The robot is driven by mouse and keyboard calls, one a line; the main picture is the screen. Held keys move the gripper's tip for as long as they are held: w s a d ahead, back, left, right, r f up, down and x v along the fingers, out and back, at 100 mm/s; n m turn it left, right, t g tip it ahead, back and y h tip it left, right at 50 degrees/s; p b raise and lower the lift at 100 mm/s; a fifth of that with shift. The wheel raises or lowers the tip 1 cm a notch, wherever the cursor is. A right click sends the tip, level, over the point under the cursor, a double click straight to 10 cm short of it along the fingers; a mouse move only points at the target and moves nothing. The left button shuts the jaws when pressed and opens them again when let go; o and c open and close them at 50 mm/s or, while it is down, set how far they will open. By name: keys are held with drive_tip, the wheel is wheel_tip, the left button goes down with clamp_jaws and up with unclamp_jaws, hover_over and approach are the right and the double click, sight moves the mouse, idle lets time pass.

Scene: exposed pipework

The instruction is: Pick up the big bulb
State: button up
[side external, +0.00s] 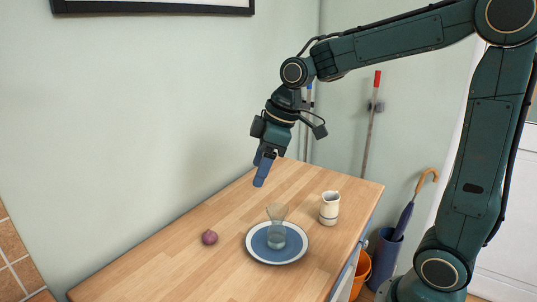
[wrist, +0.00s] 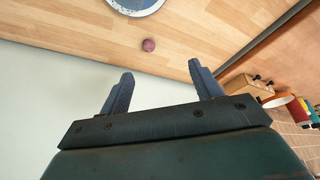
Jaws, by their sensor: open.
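A small round purple-red bulb (side external: 209,237), like an onion, lies on the wooden worktop left of the plate. It also shows in the wrist view (wrist: 148,45), beyond the fingertips and between them. No second bulb shows to compare its size with. My gripper (side external: 262,173) is above the worktop near the wall, higher than the bulb and apart from it, fingers pointing down. In the wrist view my gripper (wrist: 158,75) has its two blue fingers spread wide, with nothing between them.
A blue plate with a white rim (side external: 254,250) bears a clear glass vessel (side external: 277,226). A white jug (side external: 330,208) stands behind it to the right. The wall (side external: 150,130) runs along the worktop's back. The worktop (side external: 150,262) is clear left of the bulb.

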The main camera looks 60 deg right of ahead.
drive_tip(key=w+d+f+n+y, duration=0.1)
drive_tip(key=w+f+n, duration=0.1)
drive_tip(key=w+f, duration=0.4)
drive_tip(key=n+g+y, duration=0.1)
drive_tip(key=n, duration=0.2)
approach(209, 235)
drive_tip(key=d+r, duration=0.3)
drive_tip(key=shift+w+d+r, duration=0.15)
drive_tip(key=shift+r, duration=0.1)
drive_tip(key=shift+s+x, duration=0.2)
drive_tip(key=shift+x, duration=4.1)
drive_tip(key=shift+f, duration=0.1)
drive_tip(key=shift+s+a+x, duration=0.1)
drive_tip(key=shift+a+x, duration=0.05)
drive_tip(key=shift+x, duration=1.1)
drive_tip(key=shift+s+a+x, duration=0.1)
drive_tip(key=shift+x, duration=1.2)
drive_tip(key=shift+c, duration=0.2)
drive_tip(key=c, duration=1)
